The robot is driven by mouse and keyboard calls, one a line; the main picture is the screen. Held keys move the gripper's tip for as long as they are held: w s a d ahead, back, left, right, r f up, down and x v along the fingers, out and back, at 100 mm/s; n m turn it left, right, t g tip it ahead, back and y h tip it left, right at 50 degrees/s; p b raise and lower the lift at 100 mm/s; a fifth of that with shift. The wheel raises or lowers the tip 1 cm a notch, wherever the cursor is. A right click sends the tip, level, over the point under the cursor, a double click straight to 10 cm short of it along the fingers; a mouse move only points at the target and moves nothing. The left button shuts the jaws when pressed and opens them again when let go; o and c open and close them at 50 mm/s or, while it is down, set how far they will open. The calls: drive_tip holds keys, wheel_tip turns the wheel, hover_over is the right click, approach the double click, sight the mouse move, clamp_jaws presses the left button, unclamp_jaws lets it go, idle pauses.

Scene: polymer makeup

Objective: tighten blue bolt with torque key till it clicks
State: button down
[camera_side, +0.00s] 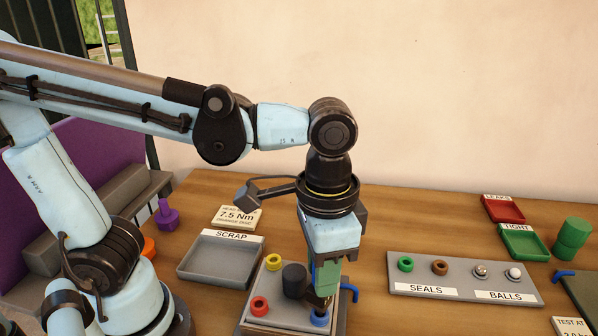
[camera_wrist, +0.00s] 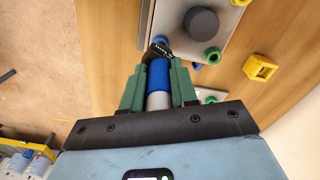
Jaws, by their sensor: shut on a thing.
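My gripper (camera_side: 326,278) points down over a grey plate (camera_side: 284,317) in the side view. In the wrist view, its green fingers (camera_wrist: 157,85) are shut on the torque key (camera_wrist: 158,77), a blue and pale grey cylinder. The key's dark lower end (camera_side: 322,302) is over the blue bolt (camera_side: 320,319), close to or on it; I cannot tell whether it is seated. In the wrist view, the bolt (camera_wrist: 160,39) shows only partly past the dark end. In the side view, the fingers hide most of the key.
A black cylinder (camera_side: 294,280), a yellow ring (camera_side: 273,262) and a red ring (camera_side: 260,306) are on the plate. A blue bent pipe (camera_side: 349,291) sticks out beside it. The scrap tray (camera_side: 221,282) is at left; the seals and balls rack (camera_side: 458,287) is at right.

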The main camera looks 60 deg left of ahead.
drive_tip(key=shift+m, duration=0.9)
drive_tip(key=shift+m, duration=0.9)
drive_tip(key=shift+m, duration=0.9)
drive_tip(key=shift+m, duration=0.9)
